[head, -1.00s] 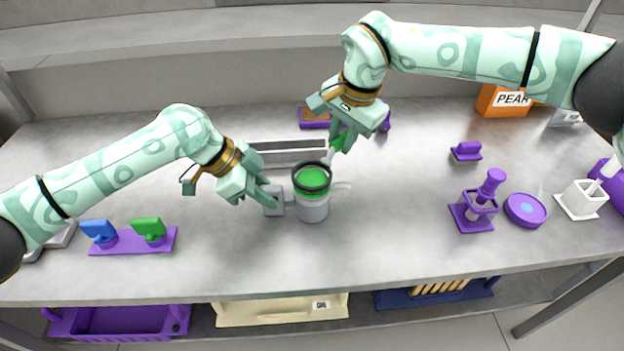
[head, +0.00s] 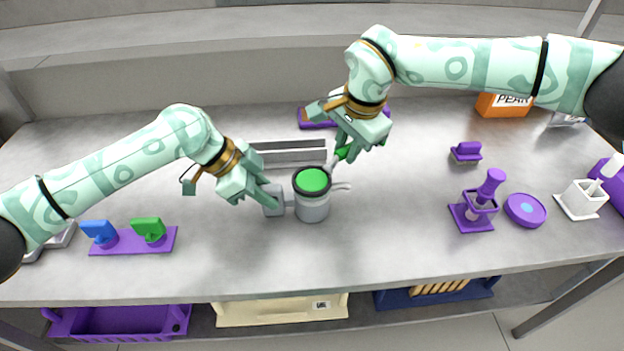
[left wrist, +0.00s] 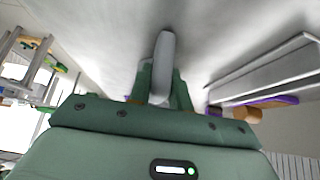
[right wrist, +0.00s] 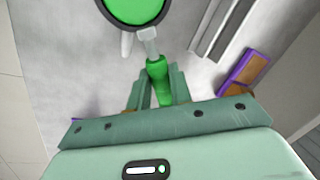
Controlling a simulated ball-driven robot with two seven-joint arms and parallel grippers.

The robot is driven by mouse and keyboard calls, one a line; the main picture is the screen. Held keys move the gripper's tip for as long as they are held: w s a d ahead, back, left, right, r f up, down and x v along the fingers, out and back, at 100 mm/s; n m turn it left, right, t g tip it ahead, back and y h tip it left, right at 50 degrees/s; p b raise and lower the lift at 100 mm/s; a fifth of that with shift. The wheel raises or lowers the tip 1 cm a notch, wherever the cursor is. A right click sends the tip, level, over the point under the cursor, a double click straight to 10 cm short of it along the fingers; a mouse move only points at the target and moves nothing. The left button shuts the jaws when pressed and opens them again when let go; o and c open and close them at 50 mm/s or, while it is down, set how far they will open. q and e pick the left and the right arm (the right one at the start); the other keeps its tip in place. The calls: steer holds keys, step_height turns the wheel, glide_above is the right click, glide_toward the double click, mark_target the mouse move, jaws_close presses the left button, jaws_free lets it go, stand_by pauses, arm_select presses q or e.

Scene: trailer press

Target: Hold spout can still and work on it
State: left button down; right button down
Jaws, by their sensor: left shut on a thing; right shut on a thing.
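The spout can (head: 312,210) is a grey cup standing upright on the table, with a thin spout to its right. My left gripper (head: 264,198) is shut on the can's grey handle (head: 273,207); the handle also shows between the fingers in the left wrist view (left wrist: 163,58). My right gripper (head: 346,144) is shut on the green handle (right wrist: 157,78) of a tool, behind and above the can. The tool's pale shank (head: 331,163) reaches to a black ring around a green disc (head: 312,180) at the can's top. I cannot tell whether ring and shank are joined.
A grey rail or tray (head: 290,152) lies behind the can. A purple plate with blue and green knobs (head: 133,241) is at left. A purple stand (head: 471,218), a round purple disc (head: 525,210) and a white holder (head: 582,199) are at right. The table's front middle is clear.

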arm_select(q)
steer(key=shift+f, duration=0.15)
arm_select(e)
steer(key=shift+s+d+m, duration=0.15)
steer(key=shift+s+m, duration=0.05)
steer(key=shift+m, duration=0.1)
steer(key=s+m, duration=0.2)
steer(key=shift+d+m+h, duration=0.3)
steer(key=shift+d+m, duration=0.1)
steer(key=s+m, duration=0.2)
steer(key=shift+d+m+h, duration=0.15)
steer(key=shift+m+h, duration=0.15)
steer(key=shift+m, duration=0.1)
steer(key=shift+s+m+h, duration=0.3)
steer(key=shift+s+m, duration=0.7)
steer(key=shift+m, duration=0.4)
